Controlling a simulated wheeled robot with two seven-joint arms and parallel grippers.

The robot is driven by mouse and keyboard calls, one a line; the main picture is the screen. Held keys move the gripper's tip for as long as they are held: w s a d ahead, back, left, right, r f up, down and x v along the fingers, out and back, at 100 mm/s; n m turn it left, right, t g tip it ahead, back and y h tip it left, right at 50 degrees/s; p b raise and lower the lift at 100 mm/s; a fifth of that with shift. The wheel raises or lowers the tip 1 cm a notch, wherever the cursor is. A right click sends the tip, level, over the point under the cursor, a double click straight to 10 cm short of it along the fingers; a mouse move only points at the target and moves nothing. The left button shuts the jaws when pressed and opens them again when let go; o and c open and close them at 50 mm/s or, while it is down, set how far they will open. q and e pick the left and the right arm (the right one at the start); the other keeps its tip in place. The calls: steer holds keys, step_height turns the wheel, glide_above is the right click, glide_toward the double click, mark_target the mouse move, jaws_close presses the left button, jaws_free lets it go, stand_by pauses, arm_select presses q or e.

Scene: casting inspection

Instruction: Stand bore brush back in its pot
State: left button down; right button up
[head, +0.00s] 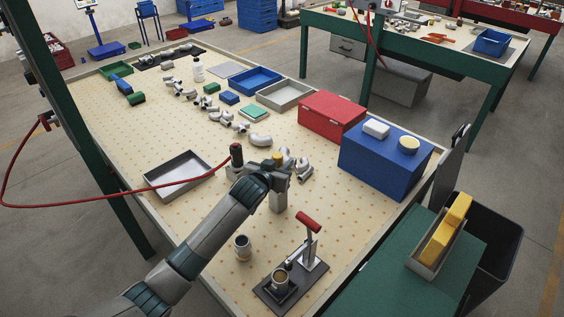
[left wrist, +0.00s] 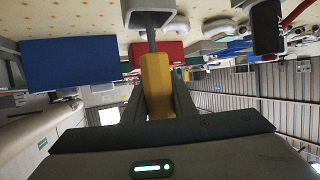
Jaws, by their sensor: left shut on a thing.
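The bore brush has a yellow handle (left wrist: 157,85) and a thin dark shaft (left wrist: 151,40). My left gripper (left wrist: 155,100) is shut on the yellow handle. In the head view the top of the brush handle (head: 278,158) shows just above the left gripper (head: 280,172). A grey pot (head: 278,202) stands on the table directly below the gripper. In the left wrist view the shaft runs into or behind the pot (left wrist: 148,12). The bristles are hidden, so I cannot tell how deep they sit. My right gripper is not in view.
A clamp fixture with a red handle (head: 308,222) and a loose metal cylinder (head: 242,247) stand in front. Pipe castings (head: 260,140) lie behind the gripper. A grey tray (head: 180,175) is at left, with a red hose (head: 130,192) across it. A blue box (head: 385,165) stands right.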

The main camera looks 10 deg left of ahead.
arm_select(q)
steer(key=c, duration=1.4)
jaws_free()
steer(key=shift+s, duration=0.1)
steer(key=shift+s+a+r, duration=0.1)
steer(key=shift+s+r, duration=0.05)
steer(key=shift+s, duration=0.25)
steer(key=b+v, duration=0.3)
steer(key=v, duration=1.3)
steer(key=shift+s+a+r, duration=0.1)
steer(key=shift+s, duration=0.05)
steer(key=shift+s, duration=0.1)
